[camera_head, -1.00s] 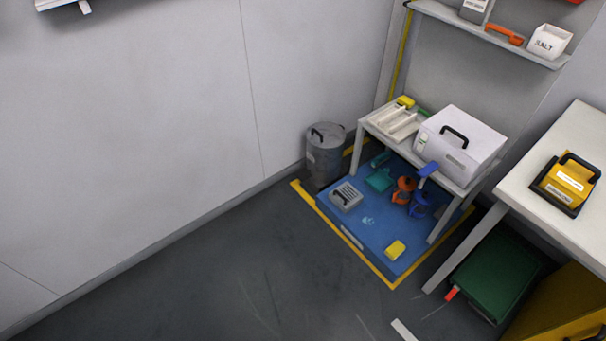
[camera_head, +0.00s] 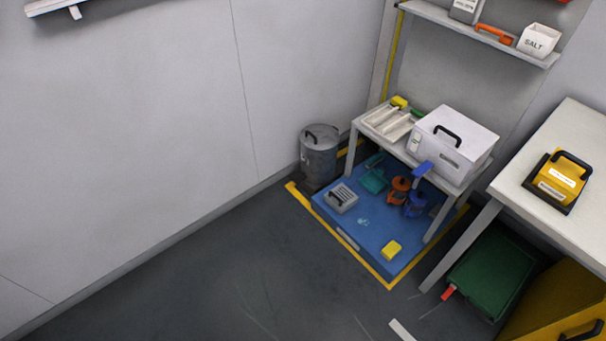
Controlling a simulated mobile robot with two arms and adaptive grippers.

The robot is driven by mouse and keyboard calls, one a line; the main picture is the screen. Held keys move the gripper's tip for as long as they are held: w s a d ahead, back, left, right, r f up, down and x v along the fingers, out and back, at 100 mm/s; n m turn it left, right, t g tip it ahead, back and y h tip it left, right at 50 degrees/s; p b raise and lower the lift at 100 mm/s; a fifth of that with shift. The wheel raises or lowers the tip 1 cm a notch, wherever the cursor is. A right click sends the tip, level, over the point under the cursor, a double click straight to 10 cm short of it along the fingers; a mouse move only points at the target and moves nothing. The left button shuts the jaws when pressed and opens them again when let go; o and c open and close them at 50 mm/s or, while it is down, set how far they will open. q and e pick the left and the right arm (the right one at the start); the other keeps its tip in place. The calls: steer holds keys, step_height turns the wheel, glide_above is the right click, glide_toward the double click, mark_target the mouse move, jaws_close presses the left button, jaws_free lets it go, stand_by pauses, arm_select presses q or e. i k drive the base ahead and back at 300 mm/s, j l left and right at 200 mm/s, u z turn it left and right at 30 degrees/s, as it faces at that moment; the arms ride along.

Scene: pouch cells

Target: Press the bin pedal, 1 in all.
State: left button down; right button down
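A grey metal bin (camera_head: 319,157) with a lid and a black handle on top stands in the corner by the wall, behind the blue platform. Its lid looks shut. Its pedal cannot be made out; the foot of the bin is dark and small in this view. Neither of my grippers shows in the head view.
A blue platform (camera_head: 374,236) edged by yellow floor tape (camera_head: 330,233) carries several small items. A low table (camera_head: 352,146) stands over it with a white box (camera_head: 452,141). A white table (camera_head: 529,203) is at right, a green box (camera_head: 490,272) below. Left floor is clear.

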mark_target(297, 177)
steer(key=i, duration=0.95)
steer(key=i+l, duration=0.1)
steer(key=i, duration=0.8)
steer(key=j+u, duration=0.05)
